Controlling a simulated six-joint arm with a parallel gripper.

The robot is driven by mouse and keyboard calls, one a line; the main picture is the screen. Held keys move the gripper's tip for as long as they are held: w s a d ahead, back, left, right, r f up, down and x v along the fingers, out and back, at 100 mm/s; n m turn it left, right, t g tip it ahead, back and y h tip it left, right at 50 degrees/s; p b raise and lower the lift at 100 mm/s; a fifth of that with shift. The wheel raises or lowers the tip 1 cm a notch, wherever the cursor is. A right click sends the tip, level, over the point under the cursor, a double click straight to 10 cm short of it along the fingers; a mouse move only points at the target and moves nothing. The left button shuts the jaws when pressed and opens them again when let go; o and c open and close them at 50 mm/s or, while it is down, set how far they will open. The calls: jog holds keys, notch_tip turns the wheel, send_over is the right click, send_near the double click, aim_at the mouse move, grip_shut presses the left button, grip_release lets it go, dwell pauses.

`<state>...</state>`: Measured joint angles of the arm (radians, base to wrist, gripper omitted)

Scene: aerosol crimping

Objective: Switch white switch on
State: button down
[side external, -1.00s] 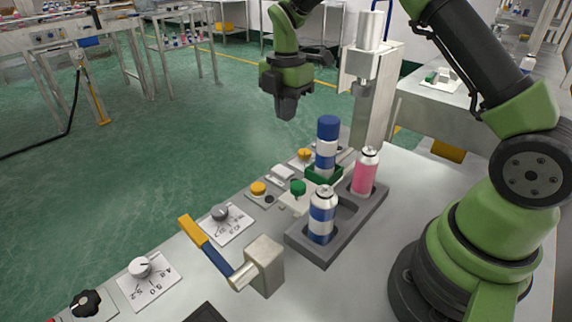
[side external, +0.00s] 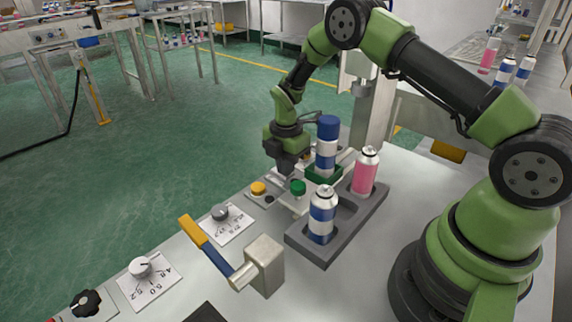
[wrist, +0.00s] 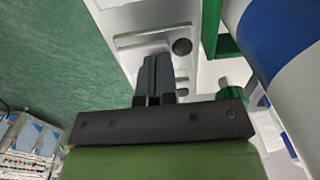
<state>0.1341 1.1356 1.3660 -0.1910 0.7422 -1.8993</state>
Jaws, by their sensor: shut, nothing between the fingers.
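In the side view, my gripper (side external: 287,172) points down over the row of controls on the near panel, just left of the blue-capped can. Its fingers are together and empty. The white switch is largely hidden behind and under the gripper there; I cannot tell its position or whether the fingers touch it. In the wrist view, the closed fingers (wrist: 157,66) stand over a pale control plate (wrist: 125,18).
A green button (side external: 298,187) and a yellow button (side external: 258,188) are close by. The blue-capped can (side external: 326,150) stands in a green holder right beside my gripper. A blue-white can (side external: 321,214) and a pink can (side external: 365,172) stand in a grey tray (side external: 328,254). A yellow-blue lever (side external: 205,245) is nearer.

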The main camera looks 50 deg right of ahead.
jog(key=shift+f, duration=0.25)
dwell(0.3)
jog(key=shift+w+r, duration=0.3)
jog(key=shift+w, duration=0.4)
notch_tip(320, 180, up, 14)
jog(key=s, duration=0.2)
jog(key=shift+s, duration=0.35)
jog(key=shift+f, duration=0.1)
